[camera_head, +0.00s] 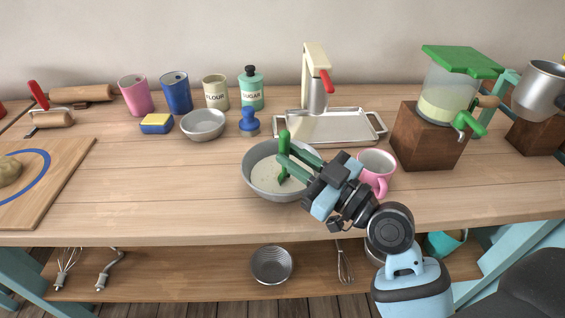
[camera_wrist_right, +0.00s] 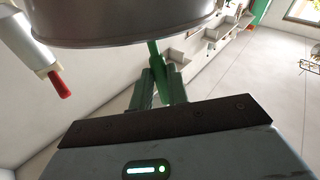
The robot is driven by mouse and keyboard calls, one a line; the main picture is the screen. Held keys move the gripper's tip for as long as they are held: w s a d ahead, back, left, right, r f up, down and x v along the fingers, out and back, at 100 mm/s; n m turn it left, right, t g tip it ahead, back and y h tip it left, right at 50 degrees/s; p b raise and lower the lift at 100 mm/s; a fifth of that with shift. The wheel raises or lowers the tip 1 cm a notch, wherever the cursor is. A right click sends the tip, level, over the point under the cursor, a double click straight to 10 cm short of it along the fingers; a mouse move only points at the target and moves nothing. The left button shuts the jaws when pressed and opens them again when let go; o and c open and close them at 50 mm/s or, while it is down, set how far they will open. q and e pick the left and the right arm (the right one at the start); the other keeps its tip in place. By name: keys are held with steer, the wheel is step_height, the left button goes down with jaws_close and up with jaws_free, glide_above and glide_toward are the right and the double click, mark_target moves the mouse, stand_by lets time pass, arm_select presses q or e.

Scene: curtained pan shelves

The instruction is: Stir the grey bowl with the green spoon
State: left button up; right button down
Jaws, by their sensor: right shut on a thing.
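The grey bowl (camera_head: 250,180) stands near the front of the wooden counter, in the middle of the head view, with pale contents (camera_head: 268,172) in it. My right gripper (camera_head: 286,158) reaches over the bowl's right rim and is shut on the green spoon (camera_head: 284,138). The spoon stands about upright, its lower end in the pale contents, where its tip is hidden. In the right wrist view the spoon (camera_wrist_right: 154,48) rises between the two fingers (camera_wrist_right: 161,86), and the bowl (camera_wrist_right: 130,32) fills the top. My left gripper is not in view.
A pink mug (camera_head: 378,164) stands close right of the bowl, near my right arm. Behind are a metal tray (camera_head: 345,126), a blue-knobbed tool (camera_head: 249,124) and a smaller empty bowl (camera_head: 203,124). The counter left of the grey bowl is clear up to a cutting board (camera_head: 70,165).

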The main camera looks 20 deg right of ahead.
steer(key=shift+w+d, duration=0.15)
steer(key=shift+d, duration=0.65)
steer(key=shift+a+x, duration=0.3)
steer(key=shift+x, duration=1.4)
steer(key=shift+s+a+f+p, duration=0.1)
steer(key=shift+s+p, duration=0.05)
steer(key=shift+s, duration=0.3)
steer(key=shift+s+a+f+p, duration=0.1)
steer(key=shift+s+p, duration=0.05)
steer(key=shift+s, duration=0.3)
steer(key=shift+v, duration=0.9)
steer(key=shift+w+d, duration=0.3)
steer(key=shift+w, duration=0.6)
steer(key=shift+r, duration=0.15)
